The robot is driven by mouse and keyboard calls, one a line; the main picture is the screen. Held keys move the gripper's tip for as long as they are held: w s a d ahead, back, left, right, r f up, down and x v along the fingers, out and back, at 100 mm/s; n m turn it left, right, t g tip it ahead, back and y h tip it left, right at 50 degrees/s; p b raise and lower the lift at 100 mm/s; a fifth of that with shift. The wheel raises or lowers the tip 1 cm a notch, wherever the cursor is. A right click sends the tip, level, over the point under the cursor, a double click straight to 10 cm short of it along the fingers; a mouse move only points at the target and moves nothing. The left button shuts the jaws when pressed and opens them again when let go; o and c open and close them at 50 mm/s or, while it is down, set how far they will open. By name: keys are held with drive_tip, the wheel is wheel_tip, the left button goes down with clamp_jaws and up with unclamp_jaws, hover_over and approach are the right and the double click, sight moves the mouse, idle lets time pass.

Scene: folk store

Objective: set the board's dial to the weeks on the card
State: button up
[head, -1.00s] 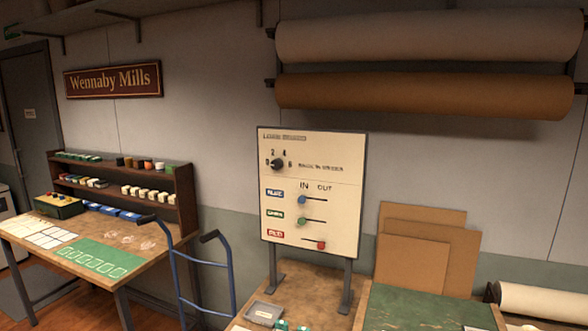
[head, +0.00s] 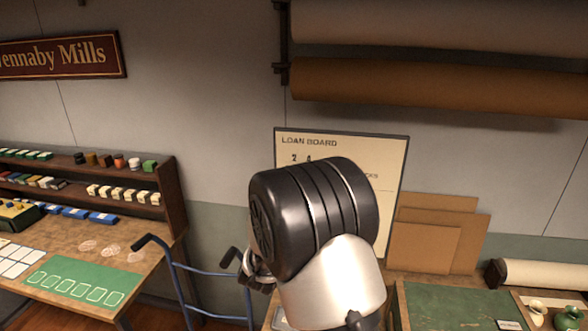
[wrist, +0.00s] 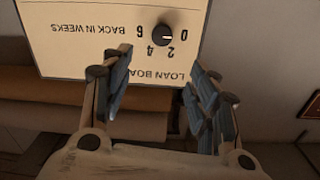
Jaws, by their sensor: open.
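The loan board (head: 340,140) stands upright against the wall in the head view, mostly hidden behind my arm. In the wrist view the board (wrist: 90,45) appears upside down, with the words "LOAN BOARD" and "BACK IN WEEKS". Its black dial (wrist: 162,35) is ringed by the numbers 0, 2, 4 and 6. A pale mark on the dial seems to point toward the 0. My gripper (wrist: 158,68) is open and empty, its fingers apart and short of the dial in the picture. I cannot make out a card showing weeks.
A blue hand truck (head: 200,275) stands left of the board. Brown panels (head: 425,248) lean right of it, behind a green-topped table (head: 450,300). A brown roll (head: 420,90) hangs above. A shelf and table with cards (head: 75,280) are at left.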

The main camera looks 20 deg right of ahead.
drive_tip(key=p+x, duration=0.2)
drive_tip(key=x, duration=1.5)
drive_tip(key=shift+p, duration=0.35)
drive_tip(key=shift+a+f, duration=0.1)
drive_tip(key=shift+c, duration=0.3)
drive_tip(key=c, duration=1)
